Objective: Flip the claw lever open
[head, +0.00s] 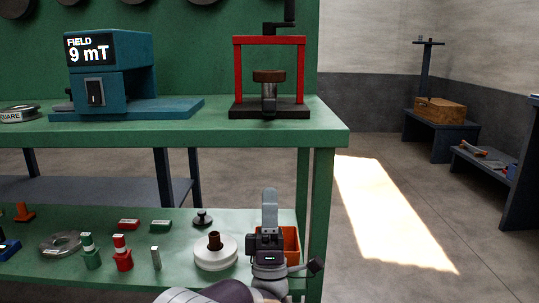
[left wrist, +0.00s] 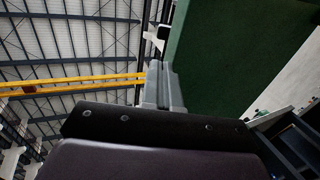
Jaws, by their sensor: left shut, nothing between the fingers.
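A press-like device with a red frame (head: 237,75) stands on the green bench top. It has a black base (head: 240,112), a black crank (head: 290,14) on top and a round brown piece (head: 269,76) in the middle. A small grey upright part (head: 269,98) sits below the brown piece; I cannot tell whether it is the claw lever. My left gripper (head: 270,193) points up, shut and empty, in front of the bench and below the device, apart from it. Its grey fingers (left wrist: 161,85) also show closed in the left wrist view. My right gripper is not in view.
A blue field meter (head: 125,85) stands left on the bench top (head: 220,133). The lower green shelf holds a white spool (head: 215,255), an orange bin (head: 291,243) partly behind my gripper, and several small parts. Open floor (head: 400,220) lies to the right.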

